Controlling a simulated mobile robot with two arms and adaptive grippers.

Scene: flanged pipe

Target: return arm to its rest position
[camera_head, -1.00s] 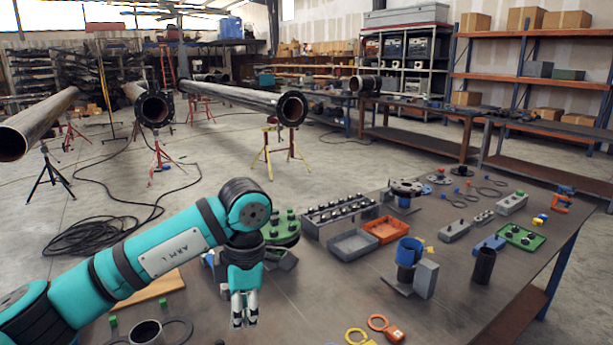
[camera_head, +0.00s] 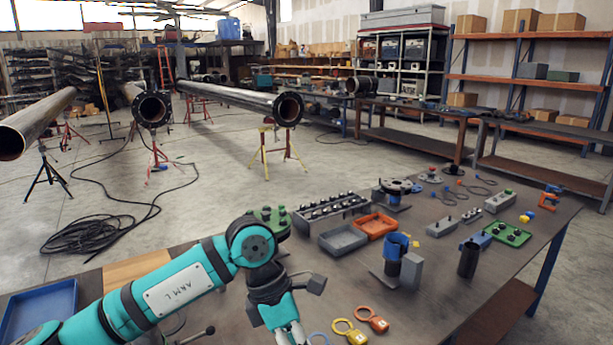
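I see nothing held in the visible part, but whether the fingers are open or shut is unclear. Yellow (camera_head: 351,334) and orange (camera_head: 372,319) ring tags lie to its right. My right gripper is not in view.
A grey tray (camera_head: 343,240), an orange tray (camera_head: 375,225) and a block with several knobs (camera_head: 331,212) stand behind the wrist. A blue cup-shaped part (camera_head: 397,245) and a dark cylinder (camera_head: 468,260) stand farther right. A blue tray (camera_head: 40,310) lies at left.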

